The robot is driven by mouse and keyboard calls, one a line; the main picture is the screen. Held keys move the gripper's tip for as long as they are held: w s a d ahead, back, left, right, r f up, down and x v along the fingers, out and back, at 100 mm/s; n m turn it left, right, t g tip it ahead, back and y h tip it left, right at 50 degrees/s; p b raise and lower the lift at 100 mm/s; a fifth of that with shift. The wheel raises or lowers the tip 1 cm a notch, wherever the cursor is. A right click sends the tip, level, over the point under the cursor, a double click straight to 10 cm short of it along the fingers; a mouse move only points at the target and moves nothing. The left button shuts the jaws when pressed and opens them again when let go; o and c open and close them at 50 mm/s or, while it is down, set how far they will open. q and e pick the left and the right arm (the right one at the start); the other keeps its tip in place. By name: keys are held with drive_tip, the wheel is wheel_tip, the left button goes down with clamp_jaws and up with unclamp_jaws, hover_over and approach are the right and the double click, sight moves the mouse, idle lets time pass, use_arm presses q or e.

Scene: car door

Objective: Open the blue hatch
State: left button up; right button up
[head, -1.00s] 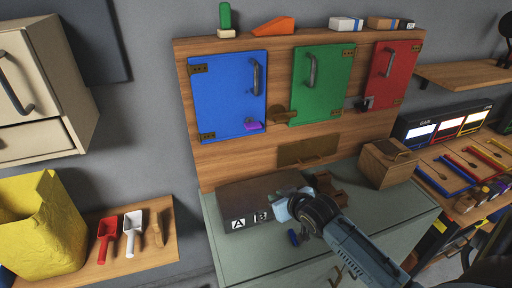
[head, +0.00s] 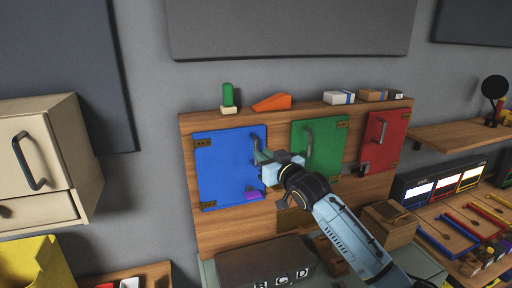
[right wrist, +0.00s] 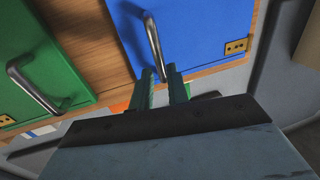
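The blue hatch (head: 222,168) is shut flat in the wooden panel, with brass hinges on its left edge. Its grey bar handle (head: 257,147) is near its right edge; a purple piece (head: 253,196) sits at its lower right corner. My right gripper (head: 262,157) is in front of the handle and covers its lower part. In the right wrist view the handle (right wrist: 154,42) reaches down to between the fingertips (right wrist: 161,72). The fingers stand apart with a gap; whether they touch the handle I cannot tell. My left gripper is not in view.
A green hatch (head: 322,148) and a red hatch (head: 378,140) are to the right, both shut. Small objects, including an orange wedge (head: 272,102), stand on the panel's top. A dark lettered box (head: 262,262) is below. A beige cabinet (head: 45,150) stands left.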

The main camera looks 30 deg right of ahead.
sight(256, 162)
drive_tip(key=shift+w+d+p, duration=0.1)
drive_tip(key=shift+w+p, duration=0.3)
drive_tip(key=shift+w, duration=2.1)
clamp_jaws()
